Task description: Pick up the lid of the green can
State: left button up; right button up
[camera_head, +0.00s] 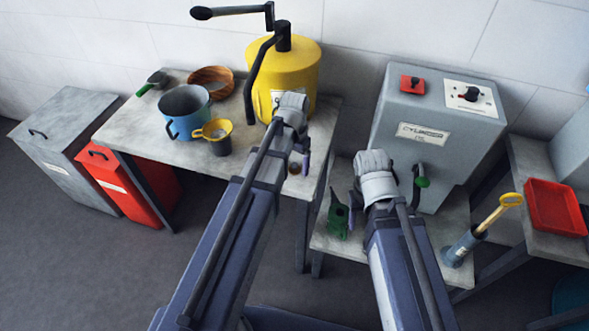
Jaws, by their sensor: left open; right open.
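A small dark green can (338,215) with a pointed top stands on the low grey bench in front of the grey cylinder cabinet. Its lid cannot be told apart from the can at this size. My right gripper (354,207) is open, close to the right side of the can and partly covering it; I cannot tell whether they touch. My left gripper (299,152) is open and empty above the front right part of the left table, in front of the yellow drum.
The left table (233,168) holds a yellow drum (292,68) with a crank, a blue pot (185,111), a yellow-rimmed cup (217,137) and a wooden bowl (211,80). The grey cabinet (427,150) stands behind my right arm. A red tray (555,207) is at right.

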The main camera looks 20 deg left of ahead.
pick_arm(q)
grip_shut()
dwell(0.5)
jog(key=shift+r, duration=0.1)
pick_arm(e)
jog(key=shift+r, duration=0.1)
